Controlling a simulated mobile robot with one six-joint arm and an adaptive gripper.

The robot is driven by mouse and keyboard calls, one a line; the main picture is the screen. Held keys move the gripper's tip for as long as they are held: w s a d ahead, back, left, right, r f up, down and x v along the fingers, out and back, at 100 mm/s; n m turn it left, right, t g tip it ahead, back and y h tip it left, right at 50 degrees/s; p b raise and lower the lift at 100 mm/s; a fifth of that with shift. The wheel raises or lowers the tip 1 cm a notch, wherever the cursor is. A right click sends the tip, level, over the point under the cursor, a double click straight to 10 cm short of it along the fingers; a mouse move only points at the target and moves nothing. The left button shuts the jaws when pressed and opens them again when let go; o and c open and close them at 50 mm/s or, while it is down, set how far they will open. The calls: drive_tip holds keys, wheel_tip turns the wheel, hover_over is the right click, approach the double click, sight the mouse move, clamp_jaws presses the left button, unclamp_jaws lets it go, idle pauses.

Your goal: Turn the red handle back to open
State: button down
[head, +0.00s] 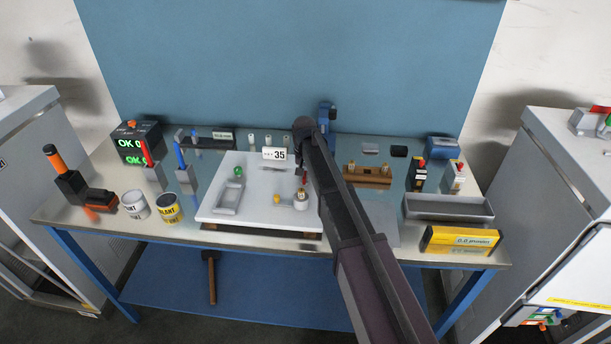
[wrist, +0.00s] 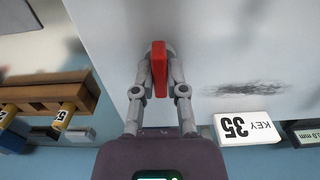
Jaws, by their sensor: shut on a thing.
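The red handle (wrist: 159,68) is in the upper middle of the wrist view, above the white plate (wrist: 240,40). My gripper (wrist: 159,82) has one finger on each side of the handle and is shut on it. In the head view a small red part of the handle (head: 305,176) shows beside my arm, at the right side of the white plate (head: 260,170). My arm hides most of my gripper there. A grey round part sits behind the handle in the wrist view, partly hidden by it.
A brown block with brass pieces (head: 367,175) stands to the right. A grey tray (head: 448,208) is farther right. A green knob (head: 239,171) is on the plate.

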idle(0.3)
drive_tip(key=c, duration=0.7)
unclamp_jaws()
drive_tip(key=shift+r, duration=0.1)
